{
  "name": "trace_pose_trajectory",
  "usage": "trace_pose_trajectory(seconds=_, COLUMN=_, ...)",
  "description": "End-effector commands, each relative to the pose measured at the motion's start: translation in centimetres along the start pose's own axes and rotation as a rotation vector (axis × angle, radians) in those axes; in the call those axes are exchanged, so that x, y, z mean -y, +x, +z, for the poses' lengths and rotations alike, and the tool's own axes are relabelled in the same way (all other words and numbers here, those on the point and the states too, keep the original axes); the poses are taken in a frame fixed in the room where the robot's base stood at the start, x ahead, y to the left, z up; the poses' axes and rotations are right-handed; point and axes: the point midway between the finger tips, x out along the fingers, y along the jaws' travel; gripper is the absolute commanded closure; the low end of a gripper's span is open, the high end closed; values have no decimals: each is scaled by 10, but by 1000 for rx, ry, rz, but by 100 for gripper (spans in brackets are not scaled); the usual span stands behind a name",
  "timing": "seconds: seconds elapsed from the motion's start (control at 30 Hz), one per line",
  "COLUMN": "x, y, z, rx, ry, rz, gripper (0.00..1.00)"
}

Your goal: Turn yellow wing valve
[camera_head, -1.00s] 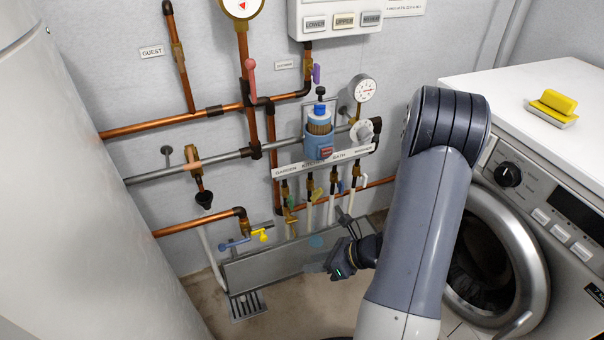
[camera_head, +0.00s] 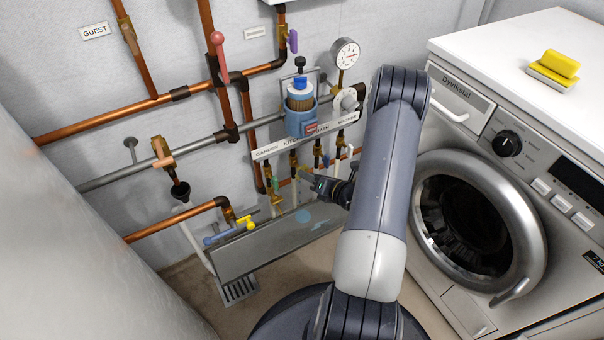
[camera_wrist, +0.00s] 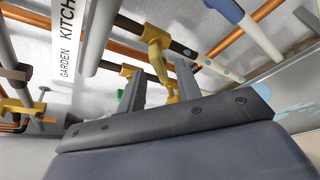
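The yellow wing valve (camera_wrist: 156,56) shows in the wrist view below the KITCHEN end of the label strip, on a brass fitting of a thin pipe. My gripper (camera_wrist: 159,82) is open, with one finger on each side of the yellow handle. The handle's lower end reaches into the gap between the fingers; I cannot tell whether either finger touches it. In the head view my gripper (camera_head: 318,183) is at the row of small valves under the label strip (camera_head: 306,136). The yellow handle is small there and partly hidden by the gripper.
A green-handled valve (camera_head: 275,186) is just left of my gripper. Copper pipes and a blue filter (camera_head: 300,117) are above. The washing machine (camera_head: 500,180) stands to the right.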

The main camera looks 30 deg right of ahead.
Motion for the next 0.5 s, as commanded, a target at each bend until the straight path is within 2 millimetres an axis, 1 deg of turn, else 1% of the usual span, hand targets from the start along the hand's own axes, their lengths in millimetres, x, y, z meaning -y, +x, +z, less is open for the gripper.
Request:
trace_pose_trajectory(seconds=0.03, x=0, y=10, z=-2, rx=-2, ry=-1, rz=3, gripper=67)
trace_pose_trajectory(seconds=0.2, x=0, y=30, z=-1, rx=-1, ry=-1, rz=1, gripper=67)
trace_pose_trajectory(seconds=0.33, x=0, y=36, z=0, rx=-1, ry=-1, rz=1, gripper=67)
trace_pose_trajectory(seconds=0.5, x=-1, y=37, z=0, rx=0, ry=0, rz=1, gripper=67)
